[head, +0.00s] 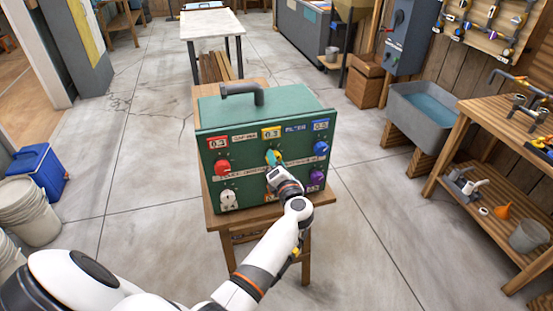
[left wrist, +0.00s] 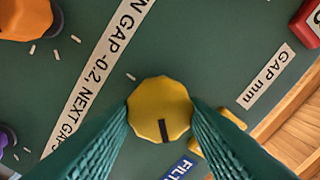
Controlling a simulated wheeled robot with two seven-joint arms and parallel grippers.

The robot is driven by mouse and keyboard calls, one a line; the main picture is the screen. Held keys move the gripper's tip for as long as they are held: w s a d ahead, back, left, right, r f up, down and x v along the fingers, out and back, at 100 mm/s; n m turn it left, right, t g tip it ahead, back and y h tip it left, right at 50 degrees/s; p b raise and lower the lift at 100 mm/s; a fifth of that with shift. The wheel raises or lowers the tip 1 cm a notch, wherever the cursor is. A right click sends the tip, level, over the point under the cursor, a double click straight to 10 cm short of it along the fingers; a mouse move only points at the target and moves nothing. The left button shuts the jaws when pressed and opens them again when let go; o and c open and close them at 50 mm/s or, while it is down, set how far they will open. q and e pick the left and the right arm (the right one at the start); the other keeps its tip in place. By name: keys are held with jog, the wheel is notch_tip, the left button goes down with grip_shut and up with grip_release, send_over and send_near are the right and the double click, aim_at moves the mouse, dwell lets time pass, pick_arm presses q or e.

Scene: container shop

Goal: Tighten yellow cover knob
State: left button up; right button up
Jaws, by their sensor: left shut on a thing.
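The yellow knob (left wrist: 159,108) is a faceted round cap with a dark pointer mark, on the front of a green panel box (head: 266,110). In the head view the yellow knob (head: 272,157) is in the middle of the upper row, partly hidden by my gripper. My left gripper (head: 276,160) reaches it from the front. In the left wrist view its teal ridged fingers (left wrist: 160,115) close on the knob from both sides. My right gripper is not in view.
A red knob (head: 222,167), a blue knob (head: 321,148), a white knob (head: 228,198) and a purple knob (head: 317,177) sit around it on the panel. The box stands on a wooden stand (head: 213,219).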

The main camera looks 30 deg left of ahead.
pick_arm(q)
jog(key=shift+f, duration=0.1)
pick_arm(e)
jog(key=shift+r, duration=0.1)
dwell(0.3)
pick_arm(q)
jog(key=o, duration=1)
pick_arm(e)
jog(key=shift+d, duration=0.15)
pick_arm(q)
jog(key=shift+d, duration=0.1)
